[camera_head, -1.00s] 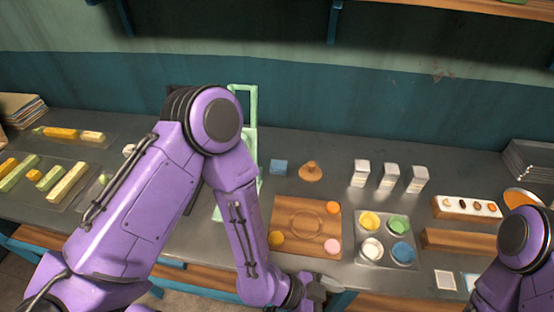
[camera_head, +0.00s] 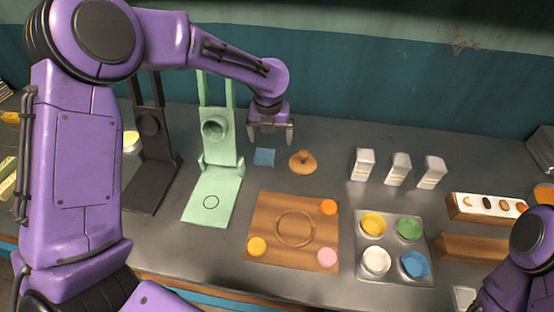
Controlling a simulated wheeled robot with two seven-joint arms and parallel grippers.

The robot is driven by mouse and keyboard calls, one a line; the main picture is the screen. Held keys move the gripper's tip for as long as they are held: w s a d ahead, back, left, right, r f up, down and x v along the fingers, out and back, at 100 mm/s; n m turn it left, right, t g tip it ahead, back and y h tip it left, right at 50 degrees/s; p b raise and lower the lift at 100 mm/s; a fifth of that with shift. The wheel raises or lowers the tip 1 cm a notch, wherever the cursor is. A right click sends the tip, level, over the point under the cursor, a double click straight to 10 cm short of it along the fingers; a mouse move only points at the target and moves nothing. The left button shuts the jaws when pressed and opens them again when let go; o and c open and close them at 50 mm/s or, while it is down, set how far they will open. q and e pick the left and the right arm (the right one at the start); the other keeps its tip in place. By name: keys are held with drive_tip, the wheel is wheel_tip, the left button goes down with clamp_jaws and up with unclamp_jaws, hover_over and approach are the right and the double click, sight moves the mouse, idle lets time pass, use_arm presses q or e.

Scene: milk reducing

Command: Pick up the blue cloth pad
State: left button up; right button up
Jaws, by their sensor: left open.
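The blue cloth pad (camera_head: 264,157) is a small square lying flat on the grey counter, between the pale green stand and a wooden knob-handled piece. My left gripper (camera_head: 270,138) points down above the pad and a little behind it in the picture. Its two fingers are apart with nothing between them. The pad is in full view, and the fingertips look apart from it. My right arm shows at the lower right corner, but its gripper is out of the picture.
The pale green stand (camera_head: 214,180) and a dark stand (camera_head: 150,165) are left of the pad. The wooden knob-handled piece (camera_head: 302,162) is close on its right. A wooden board (camera_head: 272,225) with coloured discs lies in front. White cartons (camera_head: 398,168) stand further right.

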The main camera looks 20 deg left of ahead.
sight(265, 154)
use_arm(q)
drive_tip(key=shift+s+a+r+g, duration=0.2)
drive_tip(key=shift+a+g, duration=0.15)
drive_tip(key=shift+a, duration=0.25)
drive_tip(key=shift+s+a+r+g, duration=0.15)
drive_tip(key=shift+a+g, duration=0.2)
drive_tip(key=shift+a, duration=0.25)
drive_tip(key=shift+s+f, duration=0.15)
drive_tip(key=shift+s, duration=0.15)
drive_tip(key=shift+m, duration=0.3)
drive_tip(key=f, duration=0.2)
drive_tip(key=f+p, duration=0.1)
drive_tip(key=f, duration=0.3)
drive_tip(key=shift+w+d+f, duration=0.25)
drive_tip(key=shift+d+f, duration=0.05)
drive_tip(key=shift+f, duration=0.1)
drive_tip(key=shift+s, duration=0.15)
drive_tip(key=shift+c, duration=0.4)
use_arm(e)
drive_tip(key=shift+w+a+r, duration=0.1)
drive_tip(key=shift+w+r, duration=0.25)
drive_tip(key=shift+r, duration=0.05)
use_arm(q)
drive_tip(key=c, duration=1.1)
